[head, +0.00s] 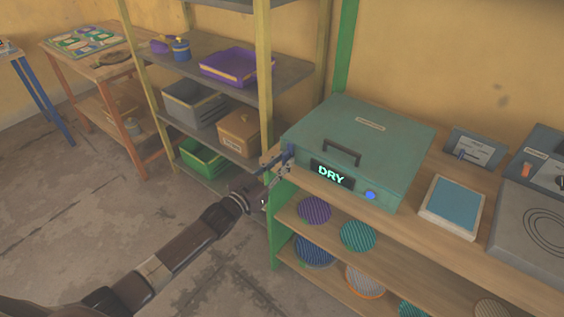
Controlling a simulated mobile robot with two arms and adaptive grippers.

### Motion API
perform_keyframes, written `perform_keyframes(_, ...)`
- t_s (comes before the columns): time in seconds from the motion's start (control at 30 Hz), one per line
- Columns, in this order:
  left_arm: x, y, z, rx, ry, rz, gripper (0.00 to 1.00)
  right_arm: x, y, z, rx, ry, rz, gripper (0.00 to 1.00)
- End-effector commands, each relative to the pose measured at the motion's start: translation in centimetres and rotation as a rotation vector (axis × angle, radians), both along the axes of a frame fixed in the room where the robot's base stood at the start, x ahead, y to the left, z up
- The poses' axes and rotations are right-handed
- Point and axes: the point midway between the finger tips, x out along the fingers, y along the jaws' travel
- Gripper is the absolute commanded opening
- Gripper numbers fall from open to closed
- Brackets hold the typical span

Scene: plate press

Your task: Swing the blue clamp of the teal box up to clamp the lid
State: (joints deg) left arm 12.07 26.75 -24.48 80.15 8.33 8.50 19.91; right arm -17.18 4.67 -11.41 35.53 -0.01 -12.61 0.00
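The teal box (370,138) sits on the wooden bench, its lid down, with a dark handle (341,152) on the lid. Its front has a lit panel reading DRY (331,176) and a round blue button (370,195). The blue clamp (288,153) is at the box's left front corner, small and partly hidden by the gripper. My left gripper (282,172) is just below and in front of the clamp. Its fingers are too small and dark to tell open from shut, or whether they touch the clamp. My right gripper is out of view.
Right of the box are a blue-topped pad (452,205) and a grey hotplate (528,225). Patterned discs (358,236) lie on the shelves below the bench. A storage rack (265,75) stands close at the left behind my arm. The floor at left is clear.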

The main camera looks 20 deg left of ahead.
Motion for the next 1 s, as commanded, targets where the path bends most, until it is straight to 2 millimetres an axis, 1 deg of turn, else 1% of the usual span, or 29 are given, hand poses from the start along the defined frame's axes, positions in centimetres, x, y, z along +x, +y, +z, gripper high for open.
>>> perform_keyframes(0.33,0.0,0.0,0.2,-0.003,-0.002,0.000,0.28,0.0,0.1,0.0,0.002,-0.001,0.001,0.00)
perform_keyframes(0.47,-0.9,0.4,0.1,-0.003,-0.001,0.001,0.28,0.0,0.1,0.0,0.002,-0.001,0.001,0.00)
perform_keyframes(0.57,-2.2,0.8,0.0,-0.002,0.000,0.000,0.28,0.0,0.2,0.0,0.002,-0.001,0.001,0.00)
perform_keyframes(0.9,-8.1,2.9,0.0,-0.002,0.002,0.000,0.28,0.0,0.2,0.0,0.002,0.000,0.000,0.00)
perform_keyframes(1.0,-9.4,3.4,0.0,-0.002,0.001,0.000,0.28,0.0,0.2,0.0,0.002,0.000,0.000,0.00)
